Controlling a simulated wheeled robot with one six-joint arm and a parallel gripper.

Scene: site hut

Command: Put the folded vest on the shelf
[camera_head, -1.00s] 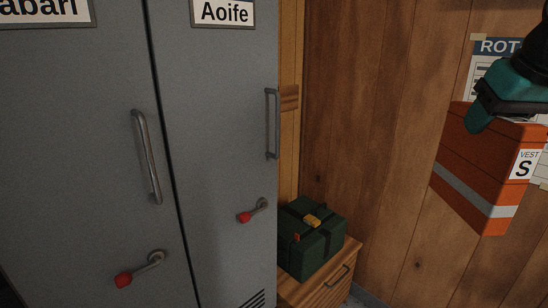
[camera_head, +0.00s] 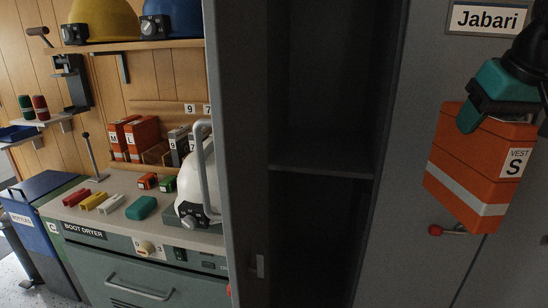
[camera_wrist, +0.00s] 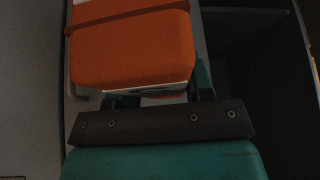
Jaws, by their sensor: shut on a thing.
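The folded vest (camera_head: 462,165) is an orange block with a pale grey band and a label reading VEST S. My gripper (camera_head: 490,118) is shut on its top edge and holds it in the air, slightly tilted, in front of the grey locker door marked Jabari. In the wrist view, the vest (camera_wrist: 130,48) fills the upper left beyond my gripper (camera_wrist: 155,100). An open locker stands left of the vest, dark inside, with a shelf (camera_head: 322,168) across its middle. The visible part of that shelf looks bare.
The open locker door (camera_head: 238,130) stands between the locker and a boot dryer (camera_head: 140,262). Its top holds coloured small items and a white helmet (camera_head: 197,180). Orange bundles marked M and L (camera_head: 142,136) stand behind. A wall shelf (camera_head: 130,44) holds yellow and blue helmets.

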